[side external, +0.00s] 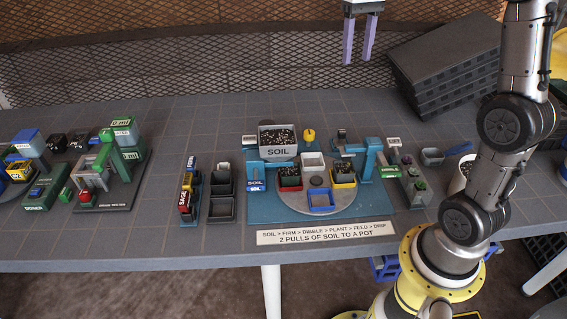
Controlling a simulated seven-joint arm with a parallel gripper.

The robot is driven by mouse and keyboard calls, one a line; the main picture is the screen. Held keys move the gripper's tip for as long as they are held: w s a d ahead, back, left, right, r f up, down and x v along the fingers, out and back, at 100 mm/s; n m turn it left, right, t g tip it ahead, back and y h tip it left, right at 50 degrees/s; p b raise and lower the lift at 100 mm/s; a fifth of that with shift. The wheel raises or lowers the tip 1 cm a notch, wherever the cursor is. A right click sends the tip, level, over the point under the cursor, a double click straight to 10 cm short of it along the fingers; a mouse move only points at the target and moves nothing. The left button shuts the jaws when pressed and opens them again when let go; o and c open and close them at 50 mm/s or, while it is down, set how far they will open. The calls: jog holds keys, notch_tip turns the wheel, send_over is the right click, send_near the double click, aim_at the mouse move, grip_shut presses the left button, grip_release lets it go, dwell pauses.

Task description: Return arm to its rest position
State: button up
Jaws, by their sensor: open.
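My gripper (359,40) hangs at the top of the side external view, high above the table's back edge. Its two purple fingers point down with a gap between them, open and empty. Its upper part is cut off by the frame's top edge. It touches nothing. Below it and to the left, the soil mixer station (245,205) sits on a blue base. Its hopper (280,151) is marked SOIL and holds dark speckled soil. A round grey turntable (349,200) carries pots with red, yellow, blue and white rims; the red and yellow ones show dark filling.
A sign (325,233) lies at the station's front. Black trays (221,209) and a small labelled rack (189,197) stand left of it. Green machines (127,140) fill the far left. Dark stacked crates (445,75) stand back right. A white pot (457,183) is partly behind my arm.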

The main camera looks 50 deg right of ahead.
jog(key=s+a+r+n+t, duration=0.2)
jog(key=s+a+n+t, duration=0.1)
jog(key=s+a, duration=0.75)
jog(key=s+a+f+n+t, duration=0.1)
jog(key=s+a+f+t, duration=0.2)
jog(key=s+f, duration=0.4)
notch_tip(320, 180, down, 3)
jog(key=shift+a+r+n, duration=0.15)
jog(key=shift+a+n, duration=0.25)
jog(key=shift+s, duration=0.1)
